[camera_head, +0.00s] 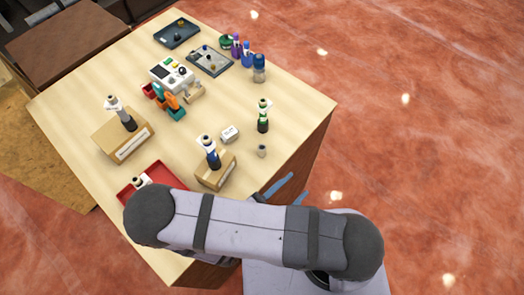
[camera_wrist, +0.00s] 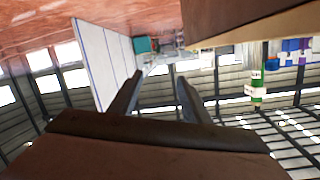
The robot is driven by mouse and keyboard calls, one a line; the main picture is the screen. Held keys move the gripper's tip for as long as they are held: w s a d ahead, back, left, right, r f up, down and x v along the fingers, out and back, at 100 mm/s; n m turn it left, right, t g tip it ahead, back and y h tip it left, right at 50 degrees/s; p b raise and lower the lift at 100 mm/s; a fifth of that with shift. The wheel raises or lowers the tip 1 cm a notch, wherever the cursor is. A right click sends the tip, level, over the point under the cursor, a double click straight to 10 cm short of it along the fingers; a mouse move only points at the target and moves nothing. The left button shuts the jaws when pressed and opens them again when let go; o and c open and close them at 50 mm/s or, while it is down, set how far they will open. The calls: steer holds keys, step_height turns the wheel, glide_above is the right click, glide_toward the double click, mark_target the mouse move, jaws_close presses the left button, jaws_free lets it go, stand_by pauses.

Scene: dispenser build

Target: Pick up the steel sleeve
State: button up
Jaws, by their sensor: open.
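The steel sleeve looks to be the small grey cylinder (camera_head: 262,151) standing upright on the table near its right edge, in front of the green bottle. I cannot make it out in the wrist view. My gripper (camera_wrist: 160,76) shows in the wrist view as two dark fingers standing apart, with nothing seen between them. The sleeve stands clear of the arm in that view.
A green bottle (camera_head: 263,124) stands behind the sleeve; it also shows in the wrist view (camera_wrist: 258,80). A small white box (camera_head: 230,134) and a cardboard box (camera_head: 216,172) with a dark blue bottle (camera_head: 212,157) stand to the left. A red tray (camera_head: 158,172) is partly hidden by my arm.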

mark_target(261, 151)
steer(key=w+a+n+t+y, duration=0.1)
steer(key=a+n+t+y, duration=0.1)
steer(key=a+n, duration=0.1)
steer(key=w+a+n+t+y+b, duration=0.1)
steer(key=w+a+n+t+y, duration=0.1)
steer(key=a+n, duration=0.1)
steer(key=w+a+n+t+y, duration=0.1)
steer(key=a+n+t, duration=0.1)
steer(key=a+n, duration=0.1)
steer(key=shift+w+r+y, duration=0.2)
steer(key=shift+r+y, duration=0.05)
steer(key=shift+y, duration=0.15)
steer(key=shift+a+r+n+t+y, duration=0.15)
steer(key=shift+a+n+t+y, duration=0.2)
steer(key=shift+a, duration=0.25)
steer(key=shift+x, duration=1.1)
steer(key=shift+w+d+b, duration=0.1)
steer(key=shift+w+b, duration=0.05)
steer(key=shift+b, duration=0.15)
steer(key=w, duration=0.3)
steer(key=shift+w+d+f, duration=0.1)
steer(key=shift+d+f, duration=0.15)
steer(key=shift+f, duration=0.15)
steer(key=shift+x, duration=0.9)
steer(key=shift+a, duration=0.1)
jaws_close()
